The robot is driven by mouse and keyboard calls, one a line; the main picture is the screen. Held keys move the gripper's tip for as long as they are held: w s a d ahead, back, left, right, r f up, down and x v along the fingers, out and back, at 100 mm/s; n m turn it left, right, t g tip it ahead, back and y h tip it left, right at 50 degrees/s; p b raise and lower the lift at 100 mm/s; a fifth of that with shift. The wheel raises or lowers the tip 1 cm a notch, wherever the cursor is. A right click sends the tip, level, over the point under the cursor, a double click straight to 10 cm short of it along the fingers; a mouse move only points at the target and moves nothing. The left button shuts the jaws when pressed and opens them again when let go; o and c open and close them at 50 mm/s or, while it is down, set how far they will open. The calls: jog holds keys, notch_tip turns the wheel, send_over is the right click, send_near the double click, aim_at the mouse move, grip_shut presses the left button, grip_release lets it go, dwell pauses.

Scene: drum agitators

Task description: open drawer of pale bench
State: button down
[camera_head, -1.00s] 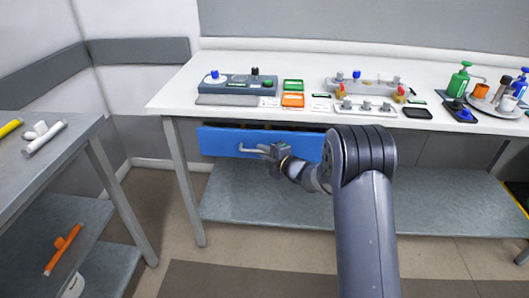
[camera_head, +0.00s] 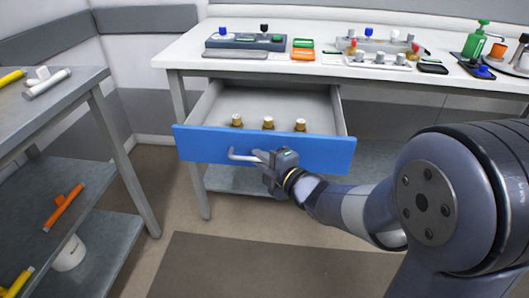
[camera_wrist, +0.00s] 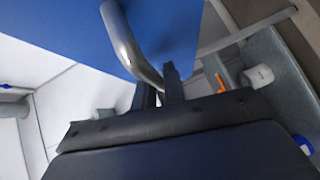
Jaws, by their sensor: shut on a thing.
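The pale bench (camera_head: 420,73) stands ahead with a white top and grey legs. Its drawer, with a blue front (camera_head: 200,144), is pulled well out, and its pale inside shows. Three small brass-coloured pieces with light tops (camera_head: 268,123) stand in a row inside it. A silver bar handle (camera_head: 240,156) is on the blue front. My gripper (camera_head: 262,157) is shut on this handle, at its right part. In the wrist view the handle (camera_wrist: 128,42) curves down to my gripper's two dark fingers (camera_wrist: 161,86), against the blue front (camera_wrist: 75,25).
A grey table (camera_head: 62,105) stands at the left, with pipe pieces on top and an orange one (camera_head: 63,207) on its lower shelf. Control panels (camera_head: 245,41) and a green pump bottle (camera_head: 476,40) stand on the bench. Floor before the drawer is clear.

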jog(key=shift+s+f+b, duration=0.1)
jog(key=shift+s+b, duration=0.35)
jog(key=shift+s, duration=1.3)
jog(key=c, duration=1.5)
grip_release()
jog(key=p+v, duration=0.2)
jog(key=v, duration=0.8)
jog(key=shift+s+d+p, duration=0.2)
jog(key=shift+s+p, duration=0.1)
jog(key=shift+w+a, duration=0.1)
